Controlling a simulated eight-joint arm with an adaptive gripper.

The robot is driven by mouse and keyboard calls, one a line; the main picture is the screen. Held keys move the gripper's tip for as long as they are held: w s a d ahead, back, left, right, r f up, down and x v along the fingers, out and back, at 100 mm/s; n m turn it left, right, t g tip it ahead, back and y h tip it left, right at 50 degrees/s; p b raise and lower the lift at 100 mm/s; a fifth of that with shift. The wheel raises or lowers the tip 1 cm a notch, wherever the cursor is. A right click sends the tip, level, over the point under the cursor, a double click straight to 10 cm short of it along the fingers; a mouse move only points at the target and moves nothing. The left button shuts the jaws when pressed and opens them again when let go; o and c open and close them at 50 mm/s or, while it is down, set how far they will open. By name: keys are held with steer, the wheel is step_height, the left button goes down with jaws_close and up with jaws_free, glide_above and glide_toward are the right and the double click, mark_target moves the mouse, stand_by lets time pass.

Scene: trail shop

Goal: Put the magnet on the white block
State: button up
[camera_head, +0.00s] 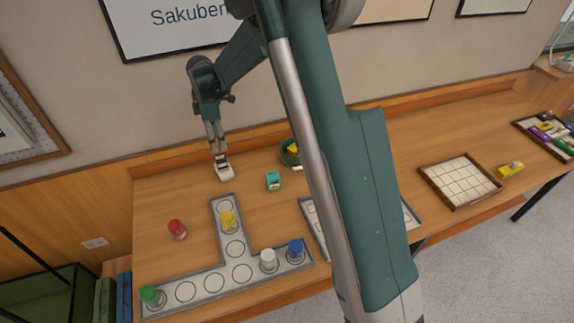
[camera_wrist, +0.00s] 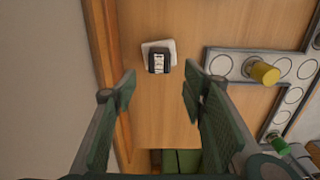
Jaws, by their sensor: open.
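The white block (camera_head: 226,174) lies on the wooden table near the wall. A small dark piece with a pale striped face, which looks like the magnet (camera_wrist: 159,64), rests on it or overlaps it in the wrist view, where the white block (camera_wrist: 147,48) shows around its edges. Actual contact between them is hard to tell. My gripper (camera_head: 217,146) hangs just above and behind them, pointing down. In the wrist view its fingers (camera_wrist: 159,88) are apart with nothing between them, and the pair lies just beyond the tips.
A teal item (camera_head: 273,181) and a dark green bowl (camera_head: 290,154) are to the right. A grey board (camera_head: 212,283) with circles holds several coloured pegs; a red peg (camera_head: 177,230) stands apart. A wooden-framed grid tray (camera_head: 460,181) is farther right. My arm hides the table's middle.

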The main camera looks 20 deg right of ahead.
steer(key=s+d+r+m+t, duration=0.2)
steer(key=s+d+r+m, duration=0.25)
steer(key=s+r, duration=0.55)
steer(key=s+d+r+m+t, duration=0.1)
steer(key=s+d+r+m, duration=0.4)
steer(key=s+r, duration=0.5)
steer(key=s+d+m+t, duration=0.2)
steer(key=s+d+m, duration=0.2)
steer(key=s, duration=0.8)
steer(key=s+d+m+t, duration=0.2)
steer(key=s+d+m, duration=0.2)
steer(key=s, duration=0.8)
steer(key=shift+d+f, duration=0.2)
steer(key=shift+f, duration=0.25)
steer(key=shift+f+m, duration=0.1)
steer(key=shift+m, duration=0.15)
steer(key=shift+f+b, duration=0.95)
steer(key=shift+b, duration=0.1)
